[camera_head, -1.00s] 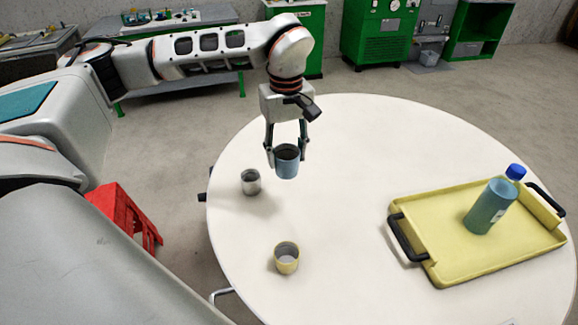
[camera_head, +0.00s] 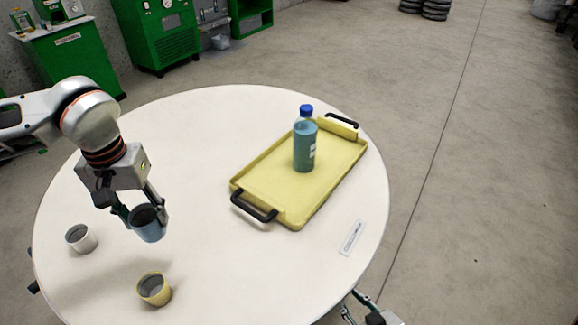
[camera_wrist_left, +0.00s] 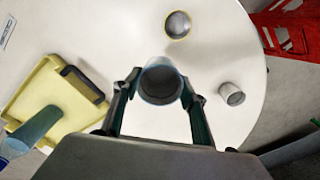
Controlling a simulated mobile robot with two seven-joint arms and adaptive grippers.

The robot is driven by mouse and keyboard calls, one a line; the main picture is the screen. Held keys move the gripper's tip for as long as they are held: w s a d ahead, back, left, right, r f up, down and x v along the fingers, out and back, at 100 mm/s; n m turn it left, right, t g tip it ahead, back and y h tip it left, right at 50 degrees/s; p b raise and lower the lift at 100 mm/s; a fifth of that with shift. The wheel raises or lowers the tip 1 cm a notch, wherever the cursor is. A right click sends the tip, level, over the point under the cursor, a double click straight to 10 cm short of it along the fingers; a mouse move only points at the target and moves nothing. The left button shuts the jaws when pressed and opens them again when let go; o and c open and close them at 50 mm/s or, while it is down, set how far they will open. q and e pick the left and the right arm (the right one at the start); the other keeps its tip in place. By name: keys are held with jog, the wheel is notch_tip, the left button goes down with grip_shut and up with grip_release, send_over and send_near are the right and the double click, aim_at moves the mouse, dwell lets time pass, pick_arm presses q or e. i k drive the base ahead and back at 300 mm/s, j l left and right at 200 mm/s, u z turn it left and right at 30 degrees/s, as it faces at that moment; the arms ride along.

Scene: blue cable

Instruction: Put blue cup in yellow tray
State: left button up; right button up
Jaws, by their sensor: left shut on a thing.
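My left gripper (camera_head: 147,220) is shut on the blue cup (camera_head: 149,231) and holds it upright above the left part of the round table. In the left wrist view the cup (camera_wrist_left: 160,85) sits between the two fingers, its open top facing the camera. The yellow tray (camera_head: 262,190), with black handles, lies on the table to the right of the held cup, clear of it. The tray also shows at the left of the left wrist view (camera_wrist_left: 30,95). Part of my right gripper (camera_head: 365,308) shows at the bottom edge, mostly cut off.
A blue bottle (camera_head: 304,148) stands in the tray's far part; the near part is bare. A whitish cup (camera_head: 82,239) and a yellow cup (camera_head: 154,290) stand on the table (camera_head: 215,260) near the held cup. A small label (camera_head: 352,237) lies right of the tray.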

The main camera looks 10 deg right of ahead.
aim_at(323, 147)
jog(key=l, duration=0.85)
jog(key=i+l, duration=0.1)
jog(key=l, duration=0.3)
jog(key=l+z, duration=0.15)
jog(key=l, duration=0.3)
jog(key=i+l+z, duration=0.1)
jog(key=i, duration=0.35)
jog(key=i+l, duration=0.1)
jog(key=i, duration=0.4)
jog(key=i+j+z, duration=0.1)
jog(key=i+j, duration=0.1)
